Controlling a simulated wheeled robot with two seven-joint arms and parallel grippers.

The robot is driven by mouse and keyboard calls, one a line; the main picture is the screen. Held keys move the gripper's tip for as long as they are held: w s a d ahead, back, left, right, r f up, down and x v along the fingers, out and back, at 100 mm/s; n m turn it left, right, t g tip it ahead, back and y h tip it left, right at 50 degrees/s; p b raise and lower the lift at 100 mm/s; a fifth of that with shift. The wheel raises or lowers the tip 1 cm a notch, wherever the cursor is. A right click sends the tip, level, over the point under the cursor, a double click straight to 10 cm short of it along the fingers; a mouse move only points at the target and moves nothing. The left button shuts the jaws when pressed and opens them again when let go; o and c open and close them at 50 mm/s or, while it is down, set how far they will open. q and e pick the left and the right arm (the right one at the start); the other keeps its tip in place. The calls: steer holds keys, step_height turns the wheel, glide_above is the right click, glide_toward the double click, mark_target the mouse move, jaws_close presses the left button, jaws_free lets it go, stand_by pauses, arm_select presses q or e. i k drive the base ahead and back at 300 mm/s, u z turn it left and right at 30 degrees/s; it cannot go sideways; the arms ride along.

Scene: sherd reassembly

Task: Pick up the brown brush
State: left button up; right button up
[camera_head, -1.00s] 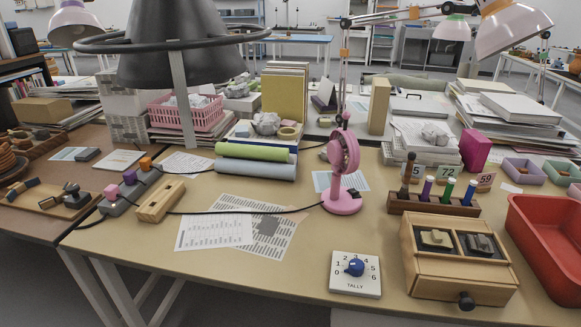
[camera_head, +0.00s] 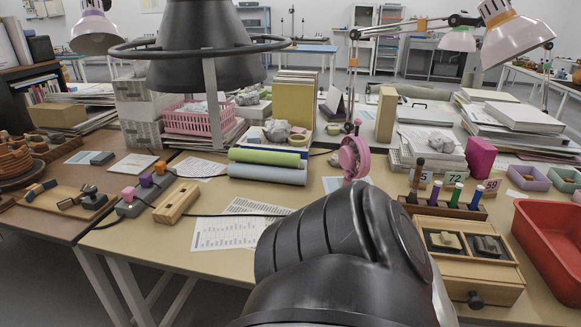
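A wooden rack (camera_head: 444,209) stands on the table at the right, holding several upright slim tools. The leftmost has a brown top and dark lower part and looks like the brown brush (camera_head: 416,175). Beside it stand a blue-purple tool (camera_head: 435,192), a green one (camera_head: 455,194) and a dark blue one (camera_head: 476,194). A large black arm link of mine fills the bottom middle, left of the rack and apart from the brush in the picture. Neither of my grippers shows.
A wooden box (camera_head: 470,257) with two small compartments stands in front of the rack. A red tray (camera_head: 553,243) is at the right. Number cards (camera_head: 456,177) stand behind the rack.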

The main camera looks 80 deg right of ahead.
mark_target(412, 197)
steer(key=k, duration=1.95)
steer(key=z, duration=1.25)
